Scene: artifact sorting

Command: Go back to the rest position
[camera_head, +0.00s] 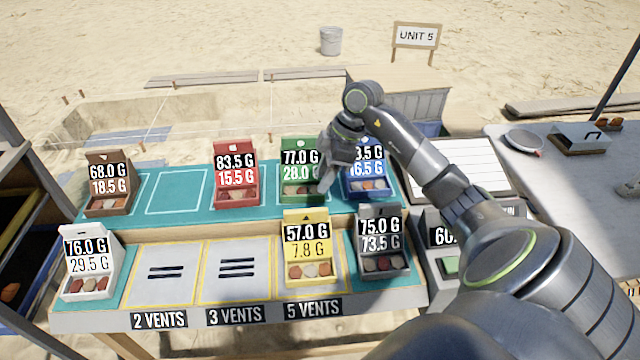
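My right arm reaches in from the lower right. Its gripper (330,182) hangs over the back row, between the green box (291,193) and the blue box (352,190). It covers the green box's right edge and part of the blue box's label. Whether it touches either box, and whether its fingers are apart, I cannot tell. My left gripper is not in view. The back row also holds a brown box (106,206) and a red box (231,197). In front stand a white box (84,287), a yellow box (306,273) and a dark grey box (384,265).
The 2 VENTS pad (165,287) and 3 VENTS pad (236,285) are empty; the yellow box is on the 5 VENTS pad. A teal outlined space (180,190) is bare. A scale (450,266), partly hidden, and a grey side table (560,190) lie right.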

